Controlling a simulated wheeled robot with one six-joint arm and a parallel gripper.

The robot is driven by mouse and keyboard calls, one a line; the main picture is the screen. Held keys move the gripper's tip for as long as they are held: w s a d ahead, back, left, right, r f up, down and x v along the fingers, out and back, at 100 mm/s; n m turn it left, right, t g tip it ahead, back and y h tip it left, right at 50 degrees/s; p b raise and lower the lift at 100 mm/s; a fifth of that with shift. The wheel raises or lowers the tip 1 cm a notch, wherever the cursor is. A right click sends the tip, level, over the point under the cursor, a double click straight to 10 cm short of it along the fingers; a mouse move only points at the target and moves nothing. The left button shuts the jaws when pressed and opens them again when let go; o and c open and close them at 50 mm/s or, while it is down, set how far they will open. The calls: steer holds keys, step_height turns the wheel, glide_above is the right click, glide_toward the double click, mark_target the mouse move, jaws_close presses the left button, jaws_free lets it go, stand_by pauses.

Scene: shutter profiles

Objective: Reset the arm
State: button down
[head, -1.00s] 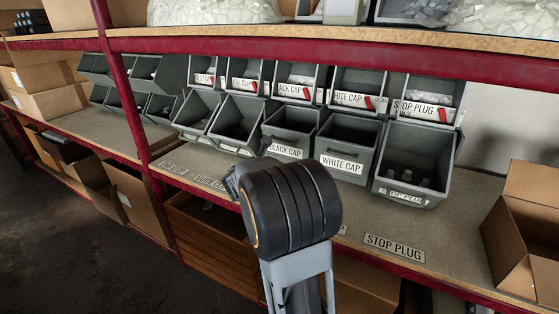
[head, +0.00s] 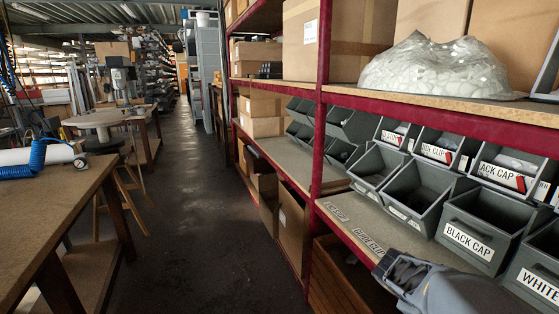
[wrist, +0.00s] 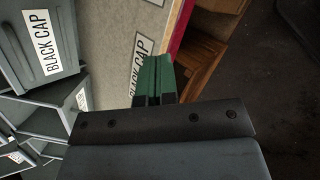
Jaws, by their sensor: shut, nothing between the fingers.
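My gripper (wrist: 152,78) shows in the wrist view with its green fingers together and nothing between them. It is over the front of the shelf, beside the shelf label reading BLACK CAP (wrist: 141,70). A grey bin marked BLACK CAP (wrist: 38,45) is to its left in that view, apart from the fingers. In the head view part of my arm (head: 440,290) shows at the lower right, in front of the shelf; the fingers are not visible there. The BLACK CAP bin (head: 478,235) stands on the shelf just behind the arm.
A red-edged shelf rack (head: 318,150) with several grey bins runs along the right. A bag of white parts (head: 430,68) lies on the upper shelf. A wooden crate (wrist: 205,45) sits below. A workbench (head: 60,200) stands left; the aisle floor (head: 200,220) between is clear.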

steer(key=s+a+r+m+t+y+p, duration=0.1)
steer(key=s+a+r+m+y+p, duration=0.2)
steer(key=a, duration=0.6)
steer(key=s+a+r+m+t+y+p, duration=0.2)
steer(key=s+a+r+m+y+p, duration=0.2)
steer(key=a+r+p, duration=0.3)
steer(key=a+r+m+y, duration=0.1)
steer(key=a+r, duration=0.2)
steer(key=shift+r+y, duration=0.25)
steer(key=shift+y, duration=0.05)
